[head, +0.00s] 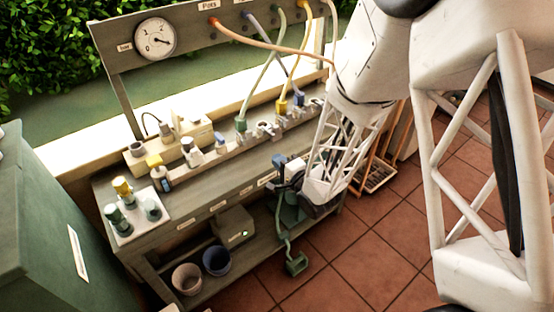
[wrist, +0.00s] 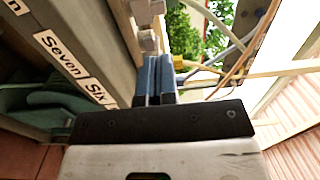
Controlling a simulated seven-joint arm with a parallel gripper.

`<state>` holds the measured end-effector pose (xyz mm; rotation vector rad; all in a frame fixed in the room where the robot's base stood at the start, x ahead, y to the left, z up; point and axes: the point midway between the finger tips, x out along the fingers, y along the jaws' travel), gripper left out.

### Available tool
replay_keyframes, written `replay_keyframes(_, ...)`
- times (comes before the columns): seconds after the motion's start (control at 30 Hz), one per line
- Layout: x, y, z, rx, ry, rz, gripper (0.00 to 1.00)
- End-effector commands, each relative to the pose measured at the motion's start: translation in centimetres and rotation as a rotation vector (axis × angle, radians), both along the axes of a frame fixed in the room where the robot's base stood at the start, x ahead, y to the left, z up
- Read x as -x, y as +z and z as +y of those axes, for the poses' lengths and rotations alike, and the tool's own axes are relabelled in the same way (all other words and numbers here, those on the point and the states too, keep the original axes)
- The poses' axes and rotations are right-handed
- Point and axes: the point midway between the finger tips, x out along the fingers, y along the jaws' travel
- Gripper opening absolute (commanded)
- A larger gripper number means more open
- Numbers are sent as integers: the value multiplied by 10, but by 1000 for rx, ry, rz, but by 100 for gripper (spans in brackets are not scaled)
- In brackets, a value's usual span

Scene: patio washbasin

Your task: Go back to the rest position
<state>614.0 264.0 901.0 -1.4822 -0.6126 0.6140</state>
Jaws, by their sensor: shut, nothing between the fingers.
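My gripper (head: 279,161) is in front of the bench's front edge, near its right end in the head view. In the wrist view its two blue fingers (wrist: 154,80) are close together, with nothing seen held between them. They point up past the bench edge, beside labels reading "Seven" and "Six". My own arm hides the right end of the bench in the head view.
The wooden bench (head: 200,204) carries a rail of fittings with coloured hoses (head: 262,78) rising to a gauge board (head: 112,38). A green cabinet (head: 40,215) stands left. Pots (head: 187,279) sit on the lower shelf. Tiled floor (head: 370,262) is open in front.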

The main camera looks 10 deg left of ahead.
Motion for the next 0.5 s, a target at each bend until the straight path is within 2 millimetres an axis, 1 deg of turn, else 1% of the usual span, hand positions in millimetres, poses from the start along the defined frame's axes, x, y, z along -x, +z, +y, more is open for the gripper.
replay_keyframes(0.37,0,0,0,1,0,-1,0)
replay_keyframes(0.5,-2,4,-3,22,-10,-6,0)
